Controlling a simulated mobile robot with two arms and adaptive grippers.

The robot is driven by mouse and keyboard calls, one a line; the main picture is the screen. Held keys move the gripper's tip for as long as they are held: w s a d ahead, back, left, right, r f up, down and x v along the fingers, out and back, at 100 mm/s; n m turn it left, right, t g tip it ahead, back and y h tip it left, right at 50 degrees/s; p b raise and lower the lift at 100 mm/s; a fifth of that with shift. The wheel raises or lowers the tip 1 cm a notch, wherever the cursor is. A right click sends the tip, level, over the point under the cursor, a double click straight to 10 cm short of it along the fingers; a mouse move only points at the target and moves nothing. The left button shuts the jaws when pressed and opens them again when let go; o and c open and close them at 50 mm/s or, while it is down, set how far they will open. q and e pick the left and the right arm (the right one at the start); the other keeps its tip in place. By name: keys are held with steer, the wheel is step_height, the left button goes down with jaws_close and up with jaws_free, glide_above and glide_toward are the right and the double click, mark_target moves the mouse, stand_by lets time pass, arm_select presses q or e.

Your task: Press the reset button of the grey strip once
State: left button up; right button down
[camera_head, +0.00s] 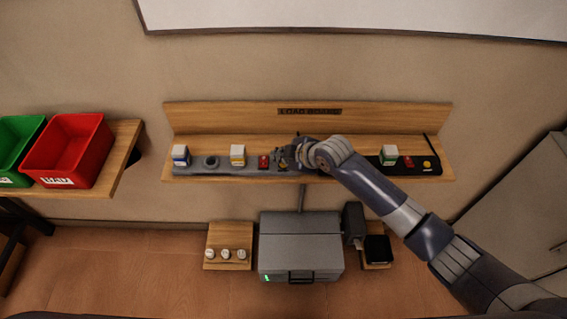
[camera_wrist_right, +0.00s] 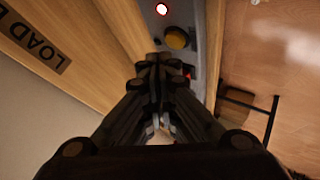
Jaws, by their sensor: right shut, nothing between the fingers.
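The grey strip (camera_head: 222,168) lies along the wooden shelf, with white plugs in it and a red switch (camera_head: 263,161) toward its right part. A small red spot shows beside the fingertips. My left gripper is not in view.
A black strip (camera_head: 427,168) with a red switch and yellow button is on the shelf's right end. The load board sign (camera_head: 310,112) is on the shelf's back panel. A grey case (camera_head: 300,240) stands below. Red (camera_head: 70,150) and green bins stand left.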

mark_target(282, 166)
steer(key=shift+f, duration=0.1)
steer(key=shift+f, duration=0.35)
steer(key=shift+f+b, duration=0.4)
steer(key=shift+f, duration=0.05)
stand_by(0.8)
steer(key=shift+r+p, duration=0.85)
step_height(282, 166, up, 5)
steer(key=p, duration=0.4)
steer(key=shift+r+p, duration=0.1)
steer(key=shift+p, duration=0.3)
